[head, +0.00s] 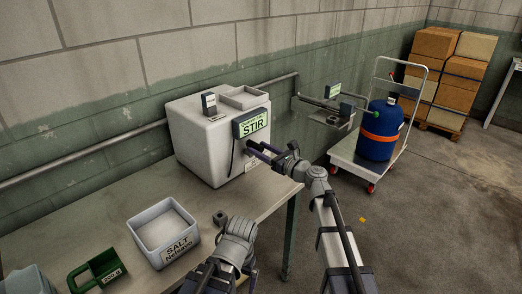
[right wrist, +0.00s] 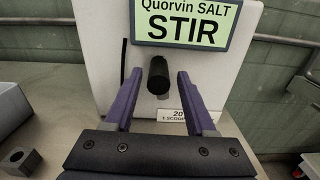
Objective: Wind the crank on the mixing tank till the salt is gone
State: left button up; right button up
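The pale mixing tank (head: 190,137) stands at the back of the table, with a lit green screen (head: 252,122) reading STIR. In the right wrist view the screen (right wrist: 195,30) reads "Quorvin SALT STIR". The crank's black knob (right wrist: 158,75) sticks out of the tank front below it. My right gripper (head: 256,148) is at the tank front. Its purple fingers (right wrist: 158,82) are apart, one on each side of the knob, with gaps showing. My left arm is low in front of the table; its fingers cannot be made out. The salt inside the tank is hidden.
A white tub (head: 181,253) labelled SALT, a green scoop (head: 82,277) and a small dark block (head: 219,218) are on the table (head: 110,222). A blue drum (head: 376,146) stands on a trolley (head: 343,156) to the right. Boxes (head: 433,43) stand behind it.

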jog(key=shift+o, duration=0.3)
jog(key=v, duration=0.7)
jog(key=shift+s+d, duration=0.25)
jog(key=shift+s, duration=0.05)
